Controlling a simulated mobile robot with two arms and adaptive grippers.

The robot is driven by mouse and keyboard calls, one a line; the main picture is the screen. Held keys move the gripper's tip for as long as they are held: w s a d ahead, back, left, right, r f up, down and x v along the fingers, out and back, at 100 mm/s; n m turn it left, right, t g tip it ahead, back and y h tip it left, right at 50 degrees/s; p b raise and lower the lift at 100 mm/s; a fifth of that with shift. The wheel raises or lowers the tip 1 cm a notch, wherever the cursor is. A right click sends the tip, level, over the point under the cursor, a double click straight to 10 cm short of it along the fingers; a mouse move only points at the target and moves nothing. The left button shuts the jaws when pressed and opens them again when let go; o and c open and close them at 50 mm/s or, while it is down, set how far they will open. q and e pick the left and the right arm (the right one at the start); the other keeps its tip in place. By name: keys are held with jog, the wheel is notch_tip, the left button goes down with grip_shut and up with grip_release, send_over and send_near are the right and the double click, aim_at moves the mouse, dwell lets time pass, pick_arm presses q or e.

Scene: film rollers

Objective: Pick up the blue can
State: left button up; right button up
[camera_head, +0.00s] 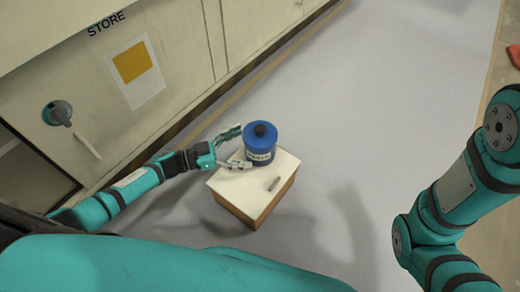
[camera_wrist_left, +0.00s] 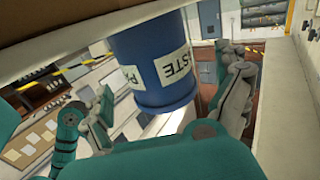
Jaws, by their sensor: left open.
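The blue can (camera_head: 260,143) has a black knob on its lid and a white label. It stands upright on a small white-topped box (camera_head: 232,187). My left gripper (camera_head: 238,148) is open at the can's left side, with one finger behind it and one in front. In the left wrist view the can (camera_wrist_left: 150,60) is large and its label partly reads "STE". The left gripper's fingers (camera_wrist_left: 170,108) show on either side of it there. Whether they touch the can is not clear. My right arm shows at the right edge of the head view, but its gripper is out of view.
A cream cabinet (camera_head: 180,50) marked "STORE" runs along the left, with a round knob (camera_head: 58,113). The grey floor (camera_head: 400,90) right of the box is clear.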

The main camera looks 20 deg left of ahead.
aim_at(259, 143)
pick_arm(q)
jog(key=b+x, duration=0.3)
jog(key=x, duration=0.1)
jog(key=shift+s+d+f, duration=0.1)
jog(key=shift+d, duration=0.15)
jog(key=shift+w+d+b, duration=0.3)
jog(key=shift+d+b, duration=0.05)
jog(key=shift+d, duration=0.05)
jog(key=shift+r, duration=0.25)
jog(key=c, duration=1.1)
jog(key=shift+c, duration=0.2)
